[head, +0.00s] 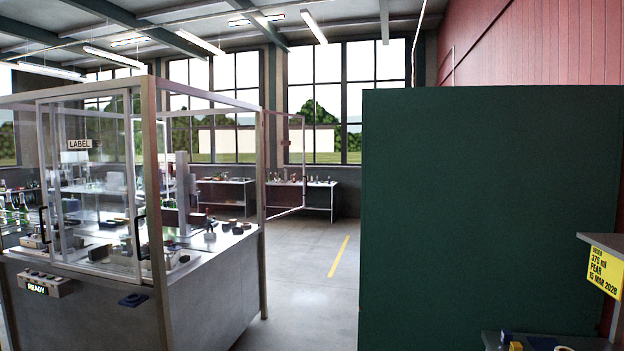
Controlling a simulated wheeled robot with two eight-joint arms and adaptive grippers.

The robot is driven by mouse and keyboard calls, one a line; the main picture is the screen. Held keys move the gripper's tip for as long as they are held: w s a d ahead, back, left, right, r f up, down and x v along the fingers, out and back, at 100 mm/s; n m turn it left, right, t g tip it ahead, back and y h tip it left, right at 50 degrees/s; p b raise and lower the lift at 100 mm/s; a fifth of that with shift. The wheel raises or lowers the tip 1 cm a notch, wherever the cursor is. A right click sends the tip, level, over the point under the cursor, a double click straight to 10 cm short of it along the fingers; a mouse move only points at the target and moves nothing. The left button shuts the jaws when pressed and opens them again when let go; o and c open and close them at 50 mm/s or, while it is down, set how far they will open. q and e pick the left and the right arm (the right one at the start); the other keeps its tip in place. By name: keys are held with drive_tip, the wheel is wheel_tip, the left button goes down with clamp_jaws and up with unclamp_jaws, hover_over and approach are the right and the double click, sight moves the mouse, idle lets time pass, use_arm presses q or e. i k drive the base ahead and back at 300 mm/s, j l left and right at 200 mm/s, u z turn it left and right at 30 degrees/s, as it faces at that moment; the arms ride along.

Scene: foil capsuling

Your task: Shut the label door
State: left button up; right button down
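A glazed machine enclosure (153,180) with a metal frame stands at the left in the head view. Its front has a clear framed panel (88,185) bearing a sign reading LABEL (80,144). Dark upright handles show near the left (43,224) and right (139,230) of this front. Whether this front panel is fully shut I cannot tell. On the enclosure's right side, a clear framed door (303,160) stands swung outward from the far post, leaving that side open. Neither of my grippers is in view.
A control box reading READY (37,288) is on the machine's lower front. A large dark green panel (490,210) blocks the right. A shelf with a yellow order card (605,272) is at the far right. Grey floor (300,275) lies clear between machine and panel.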

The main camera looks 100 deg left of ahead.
sight(72, 143)
drive_tip(key=k+u, duration=0.25)
drive_tip(key=u, duration=0.2)
drive_tip(key=k+j+u, duration=0.15)
drive_tip(key=k+u, duration=0.15)
drive_tip(key=u, duration=2.95)
drive_tip(key=i+u, duration=0.4)
drive_tip(key=i+l+u, duration=0.15)
drive_tip(key=i+u, duration=0.3)
drive_tip(key=i+l+u, duration=0.4)
drive_tip(key=i, duration=0.15)
drive_tip(key=i+l, duration=0.3)
drive_tip(key=i, duration=0.15)
drive_tip(key=i+l, duration=0.3)
drive_tip(key=i, duration=0.15)
